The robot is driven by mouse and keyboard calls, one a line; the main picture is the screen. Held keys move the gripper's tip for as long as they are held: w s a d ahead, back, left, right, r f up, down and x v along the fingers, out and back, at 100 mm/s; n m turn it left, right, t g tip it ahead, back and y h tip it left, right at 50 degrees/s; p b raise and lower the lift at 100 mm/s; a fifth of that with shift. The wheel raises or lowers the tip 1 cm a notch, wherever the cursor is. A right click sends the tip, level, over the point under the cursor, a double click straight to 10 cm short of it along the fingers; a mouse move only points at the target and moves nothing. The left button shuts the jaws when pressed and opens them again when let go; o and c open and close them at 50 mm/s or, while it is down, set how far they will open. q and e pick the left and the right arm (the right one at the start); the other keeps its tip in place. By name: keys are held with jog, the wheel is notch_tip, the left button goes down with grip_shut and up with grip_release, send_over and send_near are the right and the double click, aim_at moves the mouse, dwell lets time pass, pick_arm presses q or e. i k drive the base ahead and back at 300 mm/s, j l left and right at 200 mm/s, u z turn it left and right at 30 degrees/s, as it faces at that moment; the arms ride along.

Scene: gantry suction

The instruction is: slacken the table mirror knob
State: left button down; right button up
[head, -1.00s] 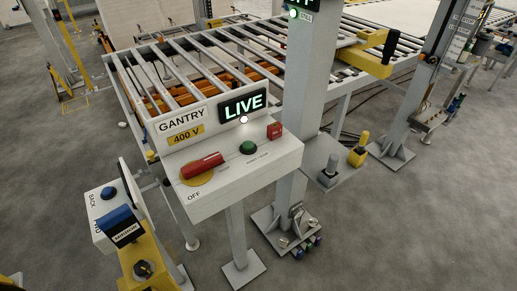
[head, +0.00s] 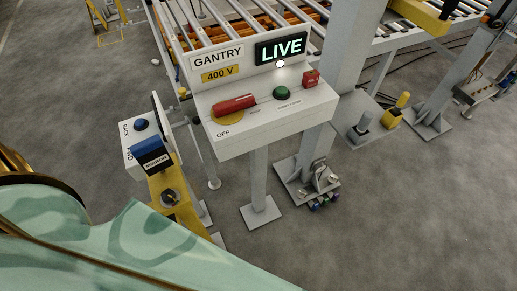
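A blue block with a dark plate lettered MIRROR (head: 153,158) sits at the top of a yellow post (head: 188,208), left of the control box. A round black knob (head: 169,197) with a pale centre is on the yellow post below it. I cannot tell how tight the knob is. The dark edge of what may be a mirror panel rises behind the blue block. Neither of my grippers shows. A pale green and brass part, apparently my own arm, fills the lower left, apart from the knob in the picture.
A GANTRY control box (head: 270,112) with a lit LIVE sign (head: 281,48), red handle (head: 234,104) and green button (head: 282,93) stands right of the post. A white box with a blue button (head: 141,124) is behind the MIRROR plate. Grey floor at lower right is clear.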

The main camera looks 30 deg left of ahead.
aim_at(169, 195)
jog(key=k+l, duration=0.1)
jog(key=k+u, duration=0.1)
jog(key=u, duration=0.3)
jog(key=k+l+u, duration=0.1)
jog(key=u, duration=0.3)
jog(key=k+u, duration=0.15)
jog(key=u, duration=0.8)
